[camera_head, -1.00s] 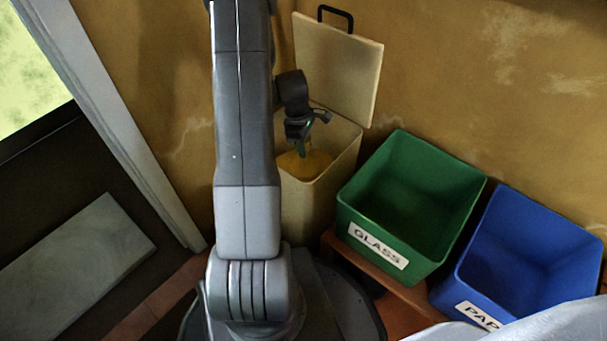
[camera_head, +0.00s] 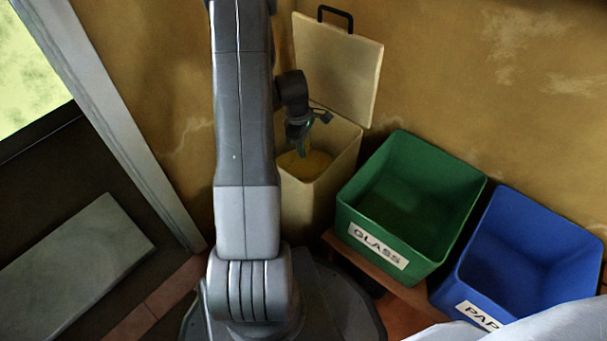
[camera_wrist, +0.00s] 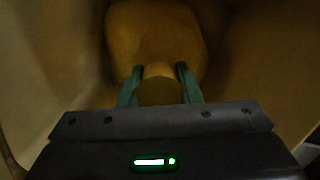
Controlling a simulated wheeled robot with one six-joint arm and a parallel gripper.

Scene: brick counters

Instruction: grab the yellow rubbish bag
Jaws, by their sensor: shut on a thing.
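The yellow rubbish bag (camera_head: 304,165) sits inside a cream bin (camera_head: 347,165) whose lid (camera_head: 338,68) stands open against the wall. In the wrist view the rounded bag (camera_wrist: 155,35) fills the upper middle, with its narrower neck (camera_wrist: 158,88) towards me. My gripper (camera_head: 303,150) reaches down into the bin's mouth. In the wrist view my gripper (camera_wrist: 158,84) has its two green fingers on either side of the neck, shut on it. The lower part of the bag is hidden by the bin's front wall in the head view.
A green GLASS box (camera_head: 445,175) stands right of the bin, and a blue PAPER box (camera_head: 535,235) beyond it. A plastered wall (camera_head: 450,70) is behind. The bin's walls surround my gripper closely. A pale slab (camera_head: 75,265) lies at the left.

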